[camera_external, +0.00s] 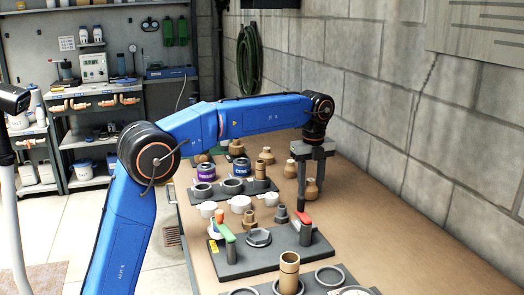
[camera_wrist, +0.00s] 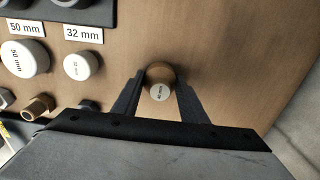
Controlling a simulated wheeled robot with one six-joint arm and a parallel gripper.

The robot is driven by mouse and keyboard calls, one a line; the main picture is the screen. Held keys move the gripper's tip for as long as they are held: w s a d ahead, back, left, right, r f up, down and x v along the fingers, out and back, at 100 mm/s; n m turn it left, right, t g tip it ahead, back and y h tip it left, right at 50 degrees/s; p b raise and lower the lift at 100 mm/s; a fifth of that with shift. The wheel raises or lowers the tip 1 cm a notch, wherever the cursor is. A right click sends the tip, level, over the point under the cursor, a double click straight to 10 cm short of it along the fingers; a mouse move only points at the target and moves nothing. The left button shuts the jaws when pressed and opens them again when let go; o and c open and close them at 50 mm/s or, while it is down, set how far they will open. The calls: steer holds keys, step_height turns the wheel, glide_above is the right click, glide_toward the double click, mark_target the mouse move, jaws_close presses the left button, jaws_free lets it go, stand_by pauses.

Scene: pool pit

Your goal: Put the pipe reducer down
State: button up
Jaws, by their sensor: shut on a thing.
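The pipe reducer (camera_external: 312,190) is a small brown, bottle-shaped fitting. In the wrist view its pale labelled end (camera_wrist: 160,92) faces the camera, between the fingers. My gripper (camera_external: 311,182) points down over the right side of the bench and is shut on the reducer. Its two dark fingers also show in the wrist view (camera_wrist: 158,88), one on each side of the reducer. The reducer looks upright and is at or close to the bench top; I cannot tell if it touches.
Other brown fittings (camera_external: 267,156) stand behind on the wooden bench (camera_external: 365,235). White caps (camera_external: 240,204) and a dark valve board (camera_external: 275,258) lie to the left and front. A block wall (camera_external: 400,110) borders the right. Bare bench lies right of my gripper.

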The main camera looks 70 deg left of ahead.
mark_target(311, 180)
steer(key=shift+f, duration=0.15)
steer(key=o, duration=1.1)
step_height(311, 180, up, 11)
steer(key=shift+r, duration=0.6)
